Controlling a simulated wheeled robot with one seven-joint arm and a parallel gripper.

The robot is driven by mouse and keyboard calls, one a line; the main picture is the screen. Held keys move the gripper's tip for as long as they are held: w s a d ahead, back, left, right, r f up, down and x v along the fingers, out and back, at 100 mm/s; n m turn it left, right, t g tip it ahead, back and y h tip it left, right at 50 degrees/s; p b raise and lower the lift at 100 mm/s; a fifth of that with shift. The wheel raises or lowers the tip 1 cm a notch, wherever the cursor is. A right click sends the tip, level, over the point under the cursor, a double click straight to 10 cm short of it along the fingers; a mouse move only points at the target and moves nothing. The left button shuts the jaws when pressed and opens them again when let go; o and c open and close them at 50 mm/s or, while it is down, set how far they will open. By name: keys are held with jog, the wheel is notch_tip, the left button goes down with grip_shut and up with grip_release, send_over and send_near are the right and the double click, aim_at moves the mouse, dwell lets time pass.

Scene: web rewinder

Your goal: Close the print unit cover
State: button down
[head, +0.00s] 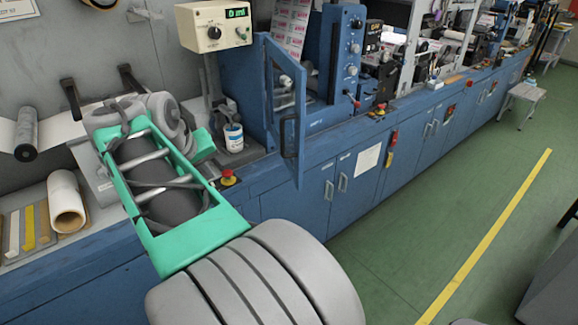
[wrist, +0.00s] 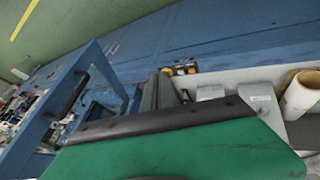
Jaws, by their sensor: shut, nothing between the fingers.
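The print unit cover (head: 268,112) is a blue framed door with a clear middle and a black handle (head: 289,136). In the head view it stands open, swung out from the blue print unit (head: 345,60) over the counter's front edge. The blue frame also shows at the left of the wrist view (wrist: 90,55). My gripper (wrist: 158,90) is shut and empty, its dark fingers together in the middle of the wrist view. It is apart from the cover, which lies left of it there. In the head view my arm's wrist hides the fingers.
A cream control box (head: 214,24) stands above the counter, left of the cover. A white can (head: 233,137) and a red stop button (head: 228,179) sit below it. A paper roll (head: 66,201) lies at the left. The green floor (head: 440,205) in front is clear.

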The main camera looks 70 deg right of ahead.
jog(key=s+d+r+m+g+h, duration=0.1)
jog(key=s+d+r+m+g, duration=0.2)
jog(key=s+d, duration=0.7)
send_near(297, 166)
jog(key=w+x, duration=0.1)
jog(key=x, duration=0.4)
jog(key=shift+s+a+m+b, duration=0.1)
jog(key=shift+s+m+b, duration=0.2)
jog(key=shift+s, duration=0.15)
jog(key=shift+s, duration=0.1)
